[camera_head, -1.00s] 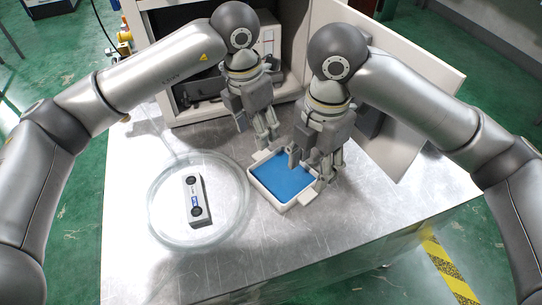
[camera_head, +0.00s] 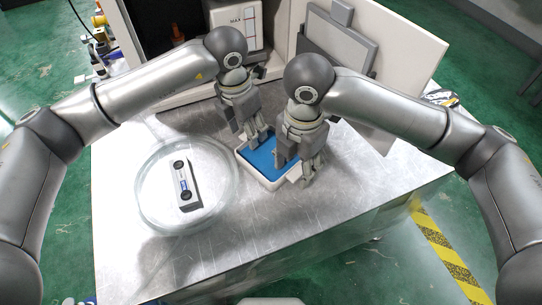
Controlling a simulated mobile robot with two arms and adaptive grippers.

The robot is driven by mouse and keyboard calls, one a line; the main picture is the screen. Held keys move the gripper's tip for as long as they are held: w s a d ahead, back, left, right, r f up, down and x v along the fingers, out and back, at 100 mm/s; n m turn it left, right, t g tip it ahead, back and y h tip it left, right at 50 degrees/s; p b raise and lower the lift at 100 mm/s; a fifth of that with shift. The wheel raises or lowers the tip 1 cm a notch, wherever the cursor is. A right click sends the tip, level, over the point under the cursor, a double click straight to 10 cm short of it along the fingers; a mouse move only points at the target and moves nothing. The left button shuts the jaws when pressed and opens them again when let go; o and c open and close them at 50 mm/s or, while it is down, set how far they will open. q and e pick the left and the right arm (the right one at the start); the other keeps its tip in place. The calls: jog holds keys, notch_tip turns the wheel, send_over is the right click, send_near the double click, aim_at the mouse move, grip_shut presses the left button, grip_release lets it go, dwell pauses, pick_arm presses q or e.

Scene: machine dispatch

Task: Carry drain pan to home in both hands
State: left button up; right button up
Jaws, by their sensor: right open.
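The drain pan, a shallow white tray (camera_head: 254,173) with a blue inside (camera_head: 262,160), rests on the metal table top. My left gripper (camera_head: 258,140) points down at the pan's far left side; whether its fingers are closed on the rim is not clear. My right gripper (camera_head: 294,172) is open over the pan's right side, with fingers around or close to the right edge. It hides much of that side. No contact with the rim can be made out.
A round clear dish (camera_head: 147,205) holding a white and black device (camera_head: 185,184) stands just left of the pan. An open machine housing (camera_head: 290,72) with a white unit (camera_head: 233,25) stands behind. The metal table (camera_head: 240,240) is clear in front.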

pick_arm(q)
jog(key=shift+w+d+f, duration=0.1)
jog(key=shift+w+f, duration=0.05)
jog(key=shift+f, duration=1.25)
pick_arm(e)
jog(key=shift+f, duration=1.4)
pick_arm(q)
grip_shut()
pick_arm(e)
grip_shut()
